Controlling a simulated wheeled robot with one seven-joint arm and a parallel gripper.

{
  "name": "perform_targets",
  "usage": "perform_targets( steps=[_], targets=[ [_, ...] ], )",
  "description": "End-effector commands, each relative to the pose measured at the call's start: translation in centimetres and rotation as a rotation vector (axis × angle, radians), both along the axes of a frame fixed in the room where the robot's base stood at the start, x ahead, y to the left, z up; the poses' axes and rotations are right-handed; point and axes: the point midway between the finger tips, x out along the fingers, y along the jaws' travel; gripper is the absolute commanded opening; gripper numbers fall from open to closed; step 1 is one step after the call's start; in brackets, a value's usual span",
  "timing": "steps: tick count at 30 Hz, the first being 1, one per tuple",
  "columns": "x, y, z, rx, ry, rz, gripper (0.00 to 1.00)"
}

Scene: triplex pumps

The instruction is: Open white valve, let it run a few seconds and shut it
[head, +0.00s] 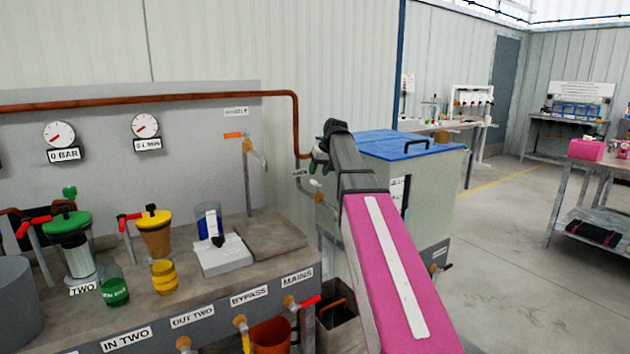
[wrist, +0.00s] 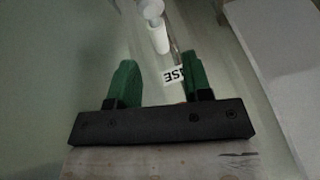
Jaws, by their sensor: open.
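A small white valve handle (head: 315,184) shows in the head view, low on the wall beside the copper pipe, near a small label. In the wrist view a white, rounded handle (wrist: 158,32) stands at the top, beyond the fingertips, with a partly hidden label ending in "SE" (wrist: 174,75) below it. My gripper (wrist: 155,78) is open, with its two green fingers apart and nothing between them. In the head view my gripper (head: 319,160) is mostly hidden behind my arm, just above the white handle. The handle looks apart from the fingers.
A tank with a blue lid (head: 400,144) stands right behind my arm. An open bin (head: 338,328) is below.

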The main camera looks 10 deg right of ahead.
Motion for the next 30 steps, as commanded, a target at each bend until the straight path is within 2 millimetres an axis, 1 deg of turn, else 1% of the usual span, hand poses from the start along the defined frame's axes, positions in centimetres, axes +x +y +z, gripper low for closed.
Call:
perform_targets(
  steps=[1,3,9,14,21,22,23,24,25,26,30],
  targets=[
    [0.3,0.2,-0.9,0.000,0.001,0.000,0.45],
    [0.7,0.5,-1.8,0.000,0.001,0.000,0.45],
    [1.4,1.0,-3.7,-0.001,-0.001,-0.001,0.45],
    [1.6,1.2,-4.3,-0.001,0.000,0.000,0.45],
    [1.6,1.2,-4.3,-0.001,-0.001,-0.001,0.45],
    [1.6,1.2,-4.3,-0.001,-0.001,-0.001,0.39],
    [1.6,1.2,-4.3,-0.001,-0.001,-0.001,0.29],
    [1.6,1.2,-4.3,-0.001,-0.001,-0.001,0.16],
    [1.6,1.2,-4.3,-0.001,-0.001,-0.001,0.06],
    [1.6,1.2,-4.3,-0.001,-0.001,-0.001,0.00],
    [1.6,1.2,-4.3,0.000,-0.001,-0.001,0.00]
  ],
)
